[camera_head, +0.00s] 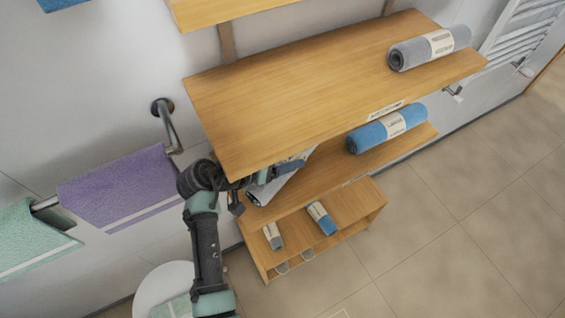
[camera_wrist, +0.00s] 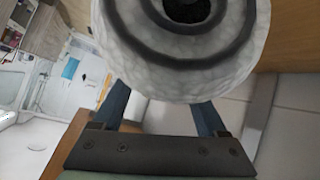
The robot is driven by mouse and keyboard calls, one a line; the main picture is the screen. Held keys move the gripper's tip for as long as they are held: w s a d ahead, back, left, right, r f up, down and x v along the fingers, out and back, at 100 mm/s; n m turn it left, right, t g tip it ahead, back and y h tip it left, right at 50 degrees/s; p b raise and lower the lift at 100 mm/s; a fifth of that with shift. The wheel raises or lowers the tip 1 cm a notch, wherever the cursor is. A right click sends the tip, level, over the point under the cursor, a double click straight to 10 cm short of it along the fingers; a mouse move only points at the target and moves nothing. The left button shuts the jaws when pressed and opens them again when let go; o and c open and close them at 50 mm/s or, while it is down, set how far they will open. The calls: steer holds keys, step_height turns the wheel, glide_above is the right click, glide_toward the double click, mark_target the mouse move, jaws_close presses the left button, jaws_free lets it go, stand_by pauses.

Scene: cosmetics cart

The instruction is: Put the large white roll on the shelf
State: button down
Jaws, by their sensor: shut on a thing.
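The large white roll (camera_wrist: 180,70) fills the top of the wrist view, its spiral end facing the camera. In the head view the white roll (camera_head: 276,190) is partly hidden by my gripper and the wide shelf above. It is at the left end of the blue roll's shelf (camera_head: 330,168); I cannot tell whether it touches the board. My gripper (camera_head: 262,180) is shut on the roll. In the wrist view the blue fingers of my gripper (camera_wrist: 163,108) reach up to the roll, and their tips are hidden by it.
A grey roll (camera_head: 429,48) lies on the wide shelf (camera_head: 300,85) above. A blue roll (camera_head: 387,129) lies to the right on the shelf below. Small rolls (camera_head: 321,218) sit on the low unit. A purple towel (camera_head: 120,190) hangs on the left. The middle of the blue roll's shelf is clear.

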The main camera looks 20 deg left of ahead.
steer(key=shift+f, duration=1.3)
steer(key=shift+f, duration=0.1)
jaws_free()
steer(key=shift+s, duration=0.1)
steer(key=v, duration=1.2)
steer(key=shift+a, duration=0.1)
